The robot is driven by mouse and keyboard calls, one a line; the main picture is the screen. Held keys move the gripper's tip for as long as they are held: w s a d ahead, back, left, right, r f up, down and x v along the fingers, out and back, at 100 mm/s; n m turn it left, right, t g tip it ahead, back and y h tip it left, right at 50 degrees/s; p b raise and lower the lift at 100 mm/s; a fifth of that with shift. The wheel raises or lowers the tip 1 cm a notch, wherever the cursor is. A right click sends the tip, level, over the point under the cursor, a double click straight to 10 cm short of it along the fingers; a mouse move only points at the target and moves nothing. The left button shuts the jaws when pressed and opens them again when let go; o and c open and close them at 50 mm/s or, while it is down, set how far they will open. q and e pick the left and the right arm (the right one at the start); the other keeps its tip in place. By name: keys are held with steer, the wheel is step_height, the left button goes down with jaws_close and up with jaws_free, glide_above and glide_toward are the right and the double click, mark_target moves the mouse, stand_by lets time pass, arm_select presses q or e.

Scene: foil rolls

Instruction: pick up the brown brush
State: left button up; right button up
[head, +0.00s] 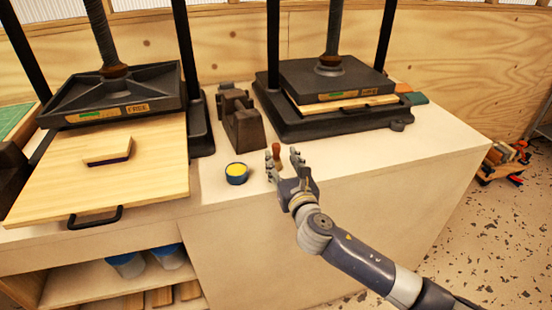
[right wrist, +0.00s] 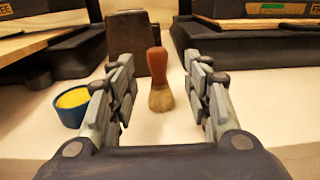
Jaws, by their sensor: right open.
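The brown brush (right wrist: 158,72) stands upright on the pale bench top, bristles down, with its reddish-brown handle up. In the right wrist view it stands between and beyond the open fingers of my right gripper (right wrist: 163,105), which do not appear to touch it. In the head view the brush (head: 276,152) shows just past the fingertips of my right gripper (head: 286,162), partly hidden by them. My left gripper is not in view.
A blue cup with yellow contents (head: 237,174) stands left of the brush. A dark block-like stand (head: 243,128) is behind it. Two black presses with wooden boards (head: 110,175) flank the area. The bench top (head: 400,150) right of my arm is clear.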

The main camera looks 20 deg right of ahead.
mark_target(277, 154)
steer(key=shift+w+a+f, duration=0.1)
steer(key=shift+w+f, duration=0.05)
steer(key=shift+w, duration=2.55)
steer(key=shift+c, duration=0.2)
jaws_close()
